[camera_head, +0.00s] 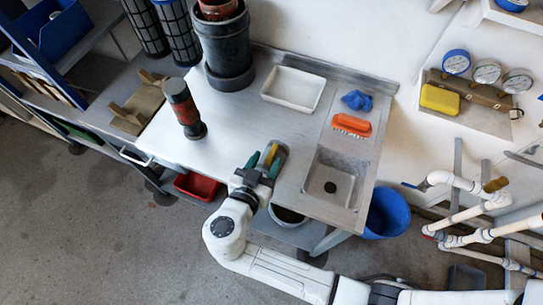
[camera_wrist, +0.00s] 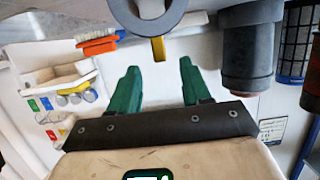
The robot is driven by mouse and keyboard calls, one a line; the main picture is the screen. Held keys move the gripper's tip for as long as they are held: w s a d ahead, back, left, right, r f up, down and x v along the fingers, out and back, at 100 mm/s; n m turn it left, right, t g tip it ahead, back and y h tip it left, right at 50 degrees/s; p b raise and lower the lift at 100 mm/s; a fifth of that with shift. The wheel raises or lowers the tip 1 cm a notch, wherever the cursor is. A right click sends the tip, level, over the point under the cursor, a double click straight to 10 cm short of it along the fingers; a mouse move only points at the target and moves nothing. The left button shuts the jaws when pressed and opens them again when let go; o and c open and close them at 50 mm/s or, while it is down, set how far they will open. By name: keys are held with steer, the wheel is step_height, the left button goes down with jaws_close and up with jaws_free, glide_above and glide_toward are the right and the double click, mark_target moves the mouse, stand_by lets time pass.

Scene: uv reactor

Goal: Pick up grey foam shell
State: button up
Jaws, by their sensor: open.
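The grey foam shell (camera_head: 281,151) appears as a curved grey piece with a yellow strip, at the front edge of the metal bench. In the wrist view, it shows as a grey arc (camera_wrist: 124,17) at the top, cut off by the frame, with a yellow tab (camera_wrist: 158,48) hanging below. My gripper (camera_head: 264,161) is right beside the shell, partly overlapping it in the head view. In the wrist view, my gripper (camera_wrist: 158,74) has its green fingers apart, nothing between them; the yellow tab is just beyond. Contact cannot be told.
The bench (camera_head: 240,118) holds a dark cylinder (camera_head: 224,50), a red-and-black tool (camera_head: 184,107), a white tray (camera_head: 293,89), an orange brush (camera_head: 352,125), a blue cloth (camera_head: 357,100) and a sink (camera_head: 334,181). A blue bucket (camera_head: 386,213) stands below at right. Bare bench lies left of my gripper.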

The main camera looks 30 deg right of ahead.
mark_target(270, 155)
steer(key=shift+f+p+x, duration=0.1)
steer(key=shift+p+x, duration=0.4)
steer(key=shift+x, duration=0.8)
steer(key=shift+f+p+x, duration=0.15)
steer(key=shift+p+x, duration=0.3)
steer(key=shift+x, duration=0.85)
jaws_close()
